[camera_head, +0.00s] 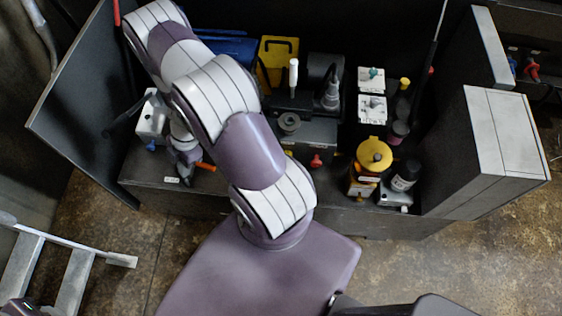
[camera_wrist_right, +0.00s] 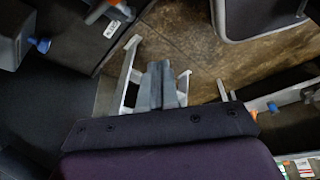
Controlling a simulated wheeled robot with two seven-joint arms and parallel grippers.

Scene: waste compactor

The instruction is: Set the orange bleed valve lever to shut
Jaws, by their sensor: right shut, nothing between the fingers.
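The orange bleed valve lever (camera_head: 206,166) shows as a short orange bar near the front edge of the dark bench, left of my bent right arm. Its base is partly hidden. My right gripper (camera_head: 186,172) is pointed down just left of the lever in the head view. I cannot tell whether they touch there. In the right wrist view the gripper (camera_wrist_right: 161,68) has its fingers together and empty. An orange bar, likely the lever (camera_wrist_right: 103,11), is at the top left of that view, apart from the fingertips. My left gripper is not in view.
A small white label (camera_head: 172,180) is on the bench's front edge. A white box with a blue knob (camera_head: 151,145) stands left of the gripper. A red knob (camera_head: 316,161) and a yellow-topped unit (camera_head: 373,155) are to the right. Dark side panels (camera_head: 75,100) flank the bench.

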